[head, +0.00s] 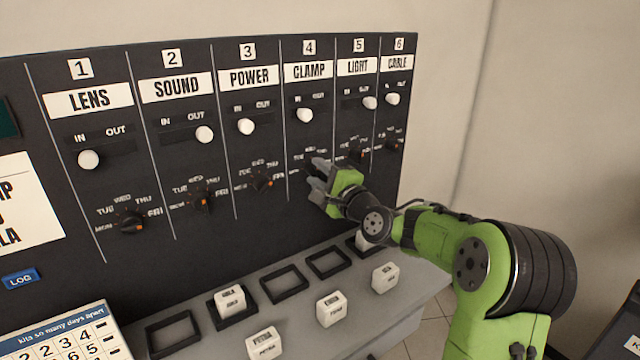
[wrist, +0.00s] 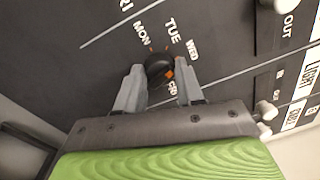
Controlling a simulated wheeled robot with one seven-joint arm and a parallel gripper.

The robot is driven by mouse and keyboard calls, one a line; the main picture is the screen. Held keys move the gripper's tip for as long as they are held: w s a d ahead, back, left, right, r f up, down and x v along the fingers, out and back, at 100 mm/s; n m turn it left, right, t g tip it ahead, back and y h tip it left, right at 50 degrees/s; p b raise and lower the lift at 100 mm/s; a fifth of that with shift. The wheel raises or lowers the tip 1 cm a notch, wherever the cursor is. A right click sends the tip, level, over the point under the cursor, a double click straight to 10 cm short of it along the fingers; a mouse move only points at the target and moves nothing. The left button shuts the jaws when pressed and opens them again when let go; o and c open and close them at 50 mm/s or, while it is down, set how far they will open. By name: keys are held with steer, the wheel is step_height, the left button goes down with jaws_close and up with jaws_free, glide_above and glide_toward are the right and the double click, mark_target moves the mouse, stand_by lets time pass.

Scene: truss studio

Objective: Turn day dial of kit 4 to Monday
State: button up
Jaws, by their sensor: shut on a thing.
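The panel column of kit 4, CLAMP (head: 309,72), has its day dial behind my gripper in the head view. In the wrist view the black dial (wrist: 157,68) sits between my two grey fingers. My gripper (wrist: 159,88) is shut on the dial, one finger on each side; it also shows at the panel in the head view (head: 318,178). MON (wrist: 141,32), TUE (wrist: 172,28) and WED (wrist: 192,48) show around the dial. Its orange mark (wrist: 170,75) is at the lower right, beside a partly hidden label, away from MON.
Neighbouring dials are close: POWER's (head: 263,182) to the left and LIGHT's (head: 357,152) to the right. A white slider knob (head: 305,115) is above the kit 4 dial. Below, a grey ledge (head: 410,290) carries black frames and several white blocks, such as one (head: 385,278) near my arm.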

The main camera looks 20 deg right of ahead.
steer(key=n+b, duration=0.4)
steer(key=n, duration=0.1)
steer(key=n+b, duration=0.2)
steer(key=shift+f+n+y, duration=0.4)
steer(key=n+b, duration=0.3)
steer(key=n, duration=0.1)
steer(key=shift+d, duration=0.1)
steer(key=shift+r+n+b, duration=0.1)
steer(key=shift+n+b, duration=0.5)
steer(key=shift+n, duration=0.9)
steer(key=shift+d+g+y, duration=0.1)
steer(key=shift+g+y, duration=0.2)
steer(key=o, duration=1)
steer(key=shift+o, duration=0.2)
steer(key=shift+r, duration=0.1)
steer(key=v, duration=1.5)
steer(key=shift+s+b, duration=0.35)
steer(key=shift+b, duration=0.05)
